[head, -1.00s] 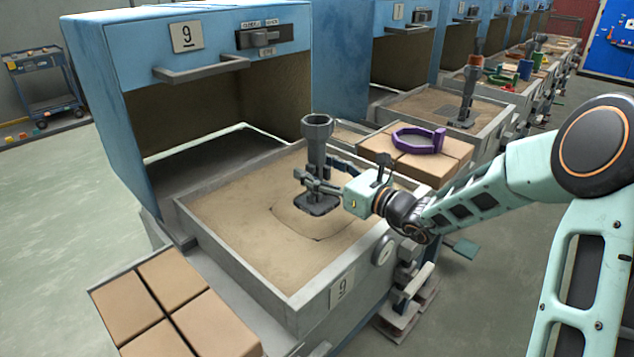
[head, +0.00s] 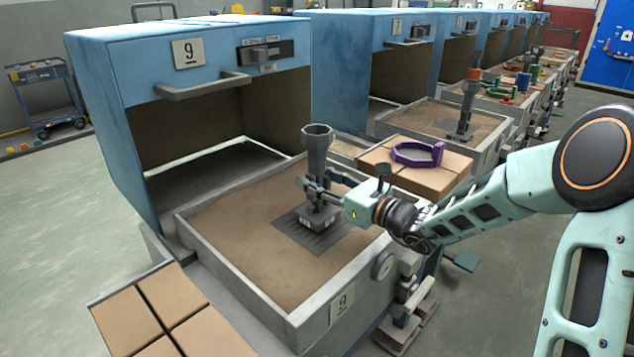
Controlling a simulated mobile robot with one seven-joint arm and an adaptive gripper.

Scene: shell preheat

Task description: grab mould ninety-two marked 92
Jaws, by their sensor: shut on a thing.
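A dark grey mould (head: 317,148) with a tall funnel-topped stem and a flat square foot shows in the middle of the head view. My gripper (head: 316,187) is shut around its stem, just above the foot, reaching in from the right. The mould is upright. A small pale label (head: 305,222) is on the front of its foot, too small to read surely. A dark slotted plate (head: 340,240) lies in the sand directly under the foot; I cannot tell whether the foot touches it.
The sand bed (head: 225,215) of unit 9 has raised grey walls. Its blue hood (head: 130,90) stands open behind. Tan blocks (head: 120,315) lie front left. A purple clamp (head: 418,153) rests on blocks at right. Another funnel mould (head: 468,103) stands in the neighbouring bed.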

